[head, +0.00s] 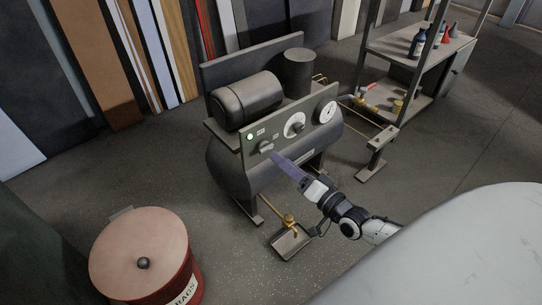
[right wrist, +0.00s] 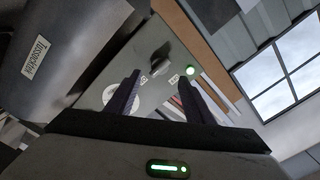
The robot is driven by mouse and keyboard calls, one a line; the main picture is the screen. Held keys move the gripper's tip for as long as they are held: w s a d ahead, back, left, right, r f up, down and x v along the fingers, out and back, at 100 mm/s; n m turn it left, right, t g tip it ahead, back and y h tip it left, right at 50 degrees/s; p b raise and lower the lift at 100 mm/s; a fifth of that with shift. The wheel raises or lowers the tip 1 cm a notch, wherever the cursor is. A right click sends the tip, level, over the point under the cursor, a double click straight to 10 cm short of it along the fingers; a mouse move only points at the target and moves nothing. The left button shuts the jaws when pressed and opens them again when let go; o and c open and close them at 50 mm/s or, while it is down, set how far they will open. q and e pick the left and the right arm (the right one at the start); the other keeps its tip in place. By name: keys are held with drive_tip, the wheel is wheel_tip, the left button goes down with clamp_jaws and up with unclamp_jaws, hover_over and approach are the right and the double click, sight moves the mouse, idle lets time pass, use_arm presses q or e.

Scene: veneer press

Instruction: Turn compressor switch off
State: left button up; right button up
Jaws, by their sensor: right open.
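The compressor (head: 232,168) is a dark tank with a motor on top and a grey control panel (head: 310,130) on its near side. In the right wrist view the switch (right wrist: 160,62) and the green lamp (right wrist: 190,70) show beyond the fingertips. My right gripper (head: 273,154) is just in front of the switch; its fingers (right wrist: 160,84) are apart on either side of it in view. I cannot tell whether they touch it. My left gripper is out of view.
Two round dials (head: 294,125) sit to the right on the panel. A brass drain valve (head: 290,221) stands over a small tray (head: 288,247) below. A red rag bin (head: 140,255) is at the lower left. A shelf (head: 412,62) stands at the upper right. Floor between is clear.

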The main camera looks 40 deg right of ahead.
sight(268, 149)
drive_tip(key=w+b, duration=0.1)
drive_tip(key=w, duration=0.5)
drive_tip(key=shift+a+b, duration=0.3)
drive_tip(key=shift+w, duration=0.1)
drive_tip(key=shift+c, duration=0.3)
drive_tip(key=c, duration=1)
